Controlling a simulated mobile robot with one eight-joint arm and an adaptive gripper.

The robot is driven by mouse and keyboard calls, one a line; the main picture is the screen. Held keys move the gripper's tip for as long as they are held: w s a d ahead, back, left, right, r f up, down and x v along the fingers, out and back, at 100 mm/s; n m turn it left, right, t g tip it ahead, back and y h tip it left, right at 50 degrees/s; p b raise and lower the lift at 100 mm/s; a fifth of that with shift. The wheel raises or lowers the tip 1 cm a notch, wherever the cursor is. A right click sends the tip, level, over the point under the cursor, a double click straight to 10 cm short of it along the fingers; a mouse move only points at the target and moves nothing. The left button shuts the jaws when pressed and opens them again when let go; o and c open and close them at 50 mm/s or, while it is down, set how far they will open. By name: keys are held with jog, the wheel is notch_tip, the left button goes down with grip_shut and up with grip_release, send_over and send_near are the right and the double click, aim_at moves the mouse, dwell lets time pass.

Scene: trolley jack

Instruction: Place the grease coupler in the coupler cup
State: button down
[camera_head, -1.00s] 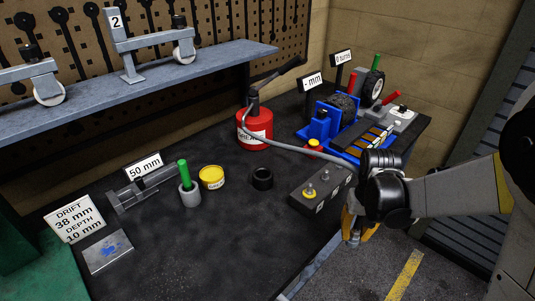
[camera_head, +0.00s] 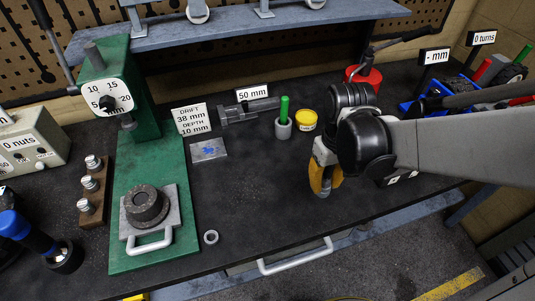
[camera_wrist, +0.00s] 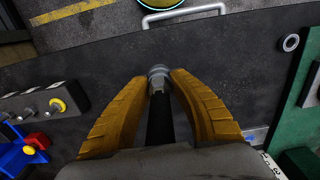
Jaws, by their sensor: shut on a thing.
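The grease coupler (camera_wrist: 158,76) is a grey metal fitting on the end of a black hose (camera_wrist: 160,122). My gripper (camera_wrist: 160,80) is shut on it, with yellow fingers on both sides. In the head view, my gripper (camera_head: 323,187) points down over the dark bench, and the coupler's tip shows just below the fingers. The red grease can (camera_head: 365,78) stands behind my arm. I do not see the black cup now; my arm may hide it. A grey cup (camera_head: 283,130) with a green-handled tool stands left of a yellow tin (camera_head: 306,120).
A green press (camera_head: 150,190) stands left, with a small metal ring (camera_head: 211,237) beside it. A drawer handle (camera_head: 295,258) juts from the bench front. A block with knobs (camera_wrist: 45,104) lies left in the wrist view. The bench centre (camera_head: 260,190) is clear.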

jog(key=w+a+f+b, duration=0.1)
jog(key=a+f, duration=0.1)
jog(key=a, duration=0.1)
jog(key=w+a+f+b, duration=0.1)
jog(key=a+f, duration=0.1)
jog(key=a, duration=0.1)
jog(key=w+a+f+b, duration=0.1)
jog(key=a+f, duration=0.1)
jog(key=a, duration=0.1)
jog(key=shift+w+a+f, duration=0.15)
jog(key=shift+w+a, duration=0.05)
jog(key=shift+w, duration=0.15)
jog(key=shift+a+f, duration=0.1)
notch_tip(320, 180, down, 4)
jog(key=shift+b, duration=0.85)
jog(key=c, duration=1.6)
grip_release()
jog(key=shift+f, duration=0.1)
jog(key=o, duration=0.4)
